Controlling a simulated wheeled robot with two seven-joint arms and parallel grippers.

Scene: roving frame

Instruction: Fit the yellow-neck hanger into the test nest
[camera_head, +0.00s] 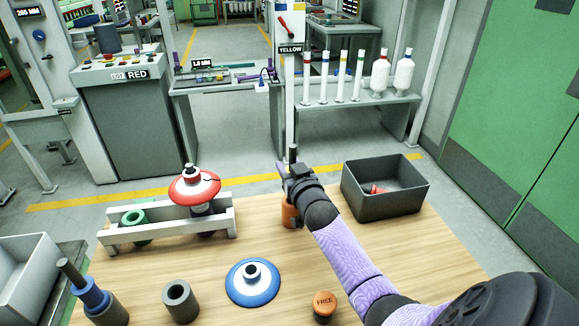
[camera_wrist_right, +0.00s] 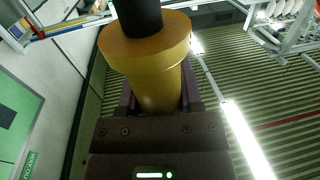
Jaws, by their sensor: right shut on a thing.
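My right gripper (camera_head: 291,178) is raised above the far middle of the table, shut on the yellow-neck hanger. In the right wrist view the hanger shows a yellow flanged neck (camera_wrist_right: 150,65) between the jaws, with a dark stem beyond it. In the head view an orange part (camera_head: 289,214) shows below the jaws, mostly behind my arm. A hollow grey cylinder (camera_head: 181,301) stands empty at the front left; no label tells whether it is the test nest. My left gripper is out of view.
A pale rack (camera_head: 165,230) holds a red-and-white disc (camera_head: 194,187) and a green ring (camera_head: 136,222). A dark bin (camera_head: 385,207) stands at right.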

